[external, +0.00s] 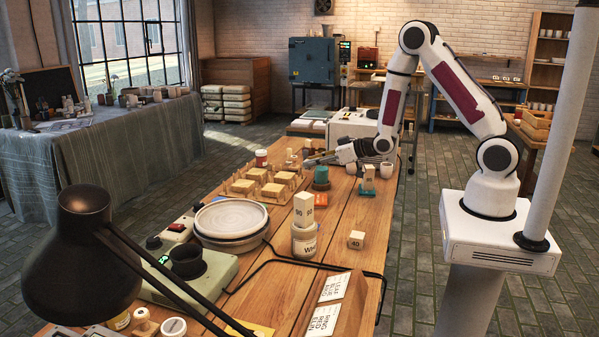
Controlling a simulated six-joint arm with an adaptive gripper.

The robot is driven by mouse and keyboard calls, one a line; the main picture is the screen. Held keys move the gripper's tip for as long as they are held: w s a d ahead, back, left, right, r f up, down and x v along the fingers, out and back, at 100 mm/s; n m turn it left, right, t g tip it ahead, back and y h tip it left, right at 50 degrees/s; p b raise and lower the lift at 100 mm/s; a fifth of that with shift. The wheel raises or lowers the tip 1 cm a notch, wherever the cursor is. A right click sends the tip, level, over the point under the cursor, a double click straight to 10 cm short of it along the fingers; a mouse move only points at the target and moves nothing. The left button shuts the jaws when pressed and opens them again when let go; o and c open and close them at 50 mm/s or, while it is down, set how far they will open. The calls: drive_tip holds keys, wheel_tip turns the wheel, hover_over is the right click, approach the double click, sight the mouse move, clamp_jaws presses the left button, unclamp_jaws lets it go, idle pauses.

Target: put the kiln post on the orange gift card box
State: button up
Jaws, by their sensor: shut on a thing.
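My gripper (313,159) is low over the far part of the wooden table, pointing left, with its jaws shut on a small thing. That thing is too small and too covered to make out here. A pale block marked 60 (303,209) stands on a white jar (304,241). A pale block marked 40 (356,240) sits on the table to the right. I cannot tell which of these is a kiln post. An orange thing (321,199) shows just behind the 60 block, near my gripper; I cannot tell whether it is the gift card box.
Wooden racks with pegs (243,186) lie left of my gripper. A teal thing (321,176) stands close below it. A round pale wheel (231,218), a green scale (190,275) and a black lamp (84,255) fill the near left. Bare table lies around the 40 block.

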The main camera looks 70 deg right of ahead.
drive_tip(key=shift+s+a+n+y, duration=0.3)
drive_tip(key=shift+s+a+y, duration=0.2)
drive_tip(key=shift+s+a, duration=0.1)
drive_tip(key=shift+f, duration=0.1)
hover_over(319, 200)
drive_tip(key=w+d, duration=0.1)
drive_tip(key=w, duration=0.1)
drive_tip(key=shift+f, duration=2.85)
drive_tip(key=shift+f, duration=0.1)
drive_tip(key=shift+f, duration=2)
drive_tip(key=shift+f, duration=0.1)
drive_tip(key=o, duration=1.1)
drive_tip(key=shift+o, duration=0.2)
